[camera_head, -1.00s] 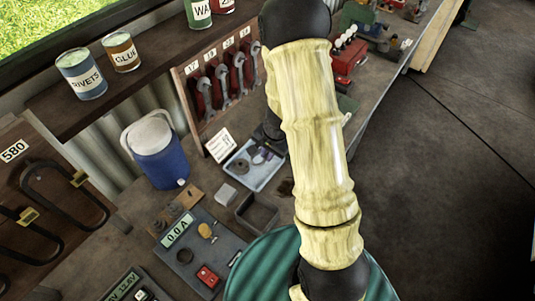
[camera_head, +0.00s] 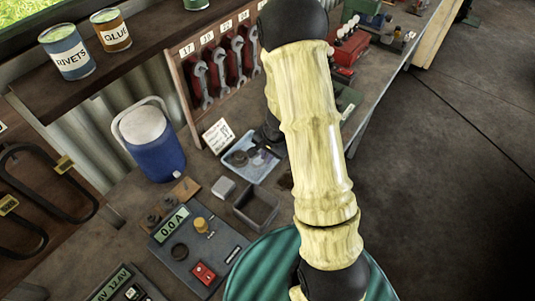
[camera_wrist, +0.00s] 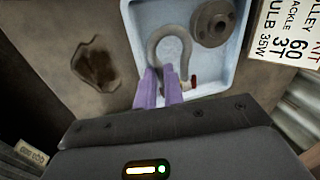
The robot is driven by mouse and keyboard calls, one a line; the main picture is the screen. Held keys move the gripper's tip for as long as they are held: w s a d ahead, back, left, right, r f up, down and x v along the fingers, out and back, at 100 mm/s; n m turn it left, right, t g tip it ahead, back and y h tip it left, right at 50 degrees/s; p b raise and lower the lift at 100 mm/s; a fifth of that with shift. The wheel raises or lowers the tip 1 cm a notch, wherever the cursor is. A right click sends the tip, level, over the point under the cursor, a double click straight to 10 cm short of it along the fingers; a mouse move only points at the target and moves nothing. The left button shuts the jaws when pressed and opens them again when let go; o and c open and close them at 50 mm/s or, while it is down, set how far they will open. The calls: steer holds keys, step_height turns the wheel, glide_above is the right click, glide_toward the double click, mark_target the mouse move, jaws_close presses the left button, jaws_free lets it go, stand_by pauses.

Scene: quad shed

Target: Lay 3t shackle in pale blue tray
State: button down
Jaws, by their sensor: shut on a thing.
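The grey U-shaped shackle (camera_wrist: 170,36) shows in the wrist view, over the floor of the pale blue tray (camera_wrist: 220,68). My gripper (camera_wrist: 160,73) has its two purple fingers shut on the shackle, near one leg. A small red piece shows at the shackle's other end, beside the fingers. I cannot tell whether the shackle touches the tray floor. In the head view the tray (camera_head: 250,173) stands on the bench, partly hidden by my arm, and the fingers cannot be made out.
A round grey pulley (camera_wrist: 212,22) lies in the tray, close to the shackle. A white printed card (camera_head: 217,136) stands behind the tray. An open grey bin (camera_head: 257,208), a blue cooler (camera_head: 152,143) and a meter panel (camera_head: 188,245) are nearby on the bench.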

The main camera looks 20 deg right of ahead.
mark_target(266, 166)
steer(key=shift+s+d+b+x, duration=0.1)
steer(key=shift+s+b+x, duration=0.05)
steer(key=shift+b+x, duration=0.75)
steer(key=shift+s+d+b+x, duration=0.1)
steer(key=shift+s+b+x, duration=0.05)
steer(key=shift+b+x, duration=0.7)
steer(key=c, duration=1.4)
jaws_free()
steer(key=shift+c, duration=0.2)
steer(key=p+v, duration=0.5)
steer(key=v, duration=1.2)
steer(key=shift+r, duration=0.2)
steer(key=s+a+r+n, duration=0.1)
steer(key=s+r+n, duration=0.1)
steer(key=s+n, duration=0.3)
steer(key=s+a+r+n+h, duration=0.1)
steer(key=s+a+r+n, duration=0.1)
steer(key=s+n, duration=0.2)
steer(key=shift+s+a+r+n+t, duration=0.3)
steer(key=shift+s+r+n, duration=0.1)
steer(key=shift+s, duration=0.05)
